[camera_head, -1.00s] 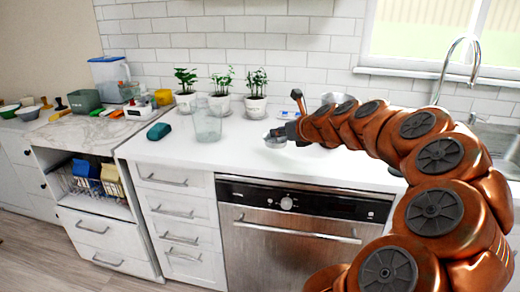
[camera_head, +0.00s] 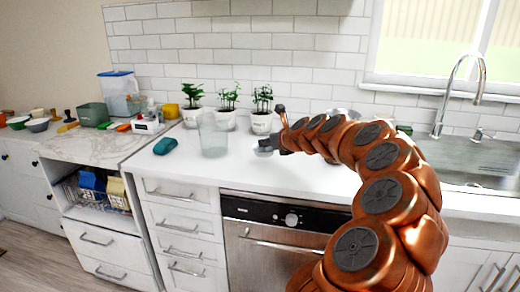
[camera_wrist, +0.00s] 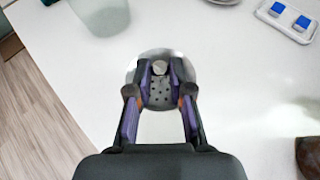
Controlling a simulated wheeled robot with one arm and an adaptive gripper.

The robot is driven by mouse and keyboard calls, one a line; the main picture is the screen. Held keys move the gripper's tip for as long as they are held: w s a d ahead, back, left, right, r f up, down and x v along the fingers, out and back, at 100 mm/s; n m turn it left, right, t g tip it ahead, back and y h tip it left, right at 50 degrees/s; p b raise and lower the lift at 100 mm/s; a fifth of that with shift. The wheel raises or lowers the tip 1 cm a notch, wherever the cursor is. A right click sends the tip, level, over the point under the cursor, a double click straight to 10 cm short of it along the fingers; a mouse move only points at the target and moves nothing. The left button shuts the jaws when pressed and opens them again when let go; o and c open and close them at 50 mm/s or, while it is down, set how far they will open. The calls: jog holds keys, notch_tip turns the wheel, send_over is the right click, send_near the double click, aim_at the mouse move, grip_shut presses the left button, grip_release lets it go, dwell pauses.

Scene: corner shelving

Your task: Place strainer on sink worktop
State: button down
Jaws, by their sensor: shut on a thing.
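The strainer (camera_wrist: 158,93) is a small round, silvery piece with holes. In the wrist view it sits between the two fingers of my gripper (camera_wrist: 160,84), which is shut on it. The white worktop lies beneath; I cannot tell whether the strainer touches it. In the head view my gripper (camera_head: 266,146) is over the worktop (camera_head: 240,172), in front of the potted plants, and the strainer is too small to make out clearly. The sink (camera_head: 480,160) is at the right, with a tall curved tap (camera_head: 455,85).
A clear glass container (camera_head: 213,138) and a teal item (camera_head: 165,146) stand on the worktop left of my gripper. Potted plants (camera_head: 262,112) line the wall. A white tray with blue pieces (camera_wrist: 290,20) lies at upper right in the wrist view. The worktop's front strip is clear.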

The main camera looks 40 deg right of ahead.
aim_at(258, 149)
jog(key=w, duration=0.3)
jog(key=shift+w+f, duration=0.15)
jog(key=shift+w, duration=0.2)
jog(key=shift+f, duration=1.85)
jog(key=shift+f, duration=0.15)
jog(key=c, duration=1.1)
grip_release()
jog(key=shift+o, duration=0.2)
jog(key=shift+s+r, duration=0.15)
jog(key=shift+r, duration=0.15)
jog(key=v, duration=1.1)
jog(key=shift+s, duration=0.3)
jog(key=shift+a+r, duration=0.1)
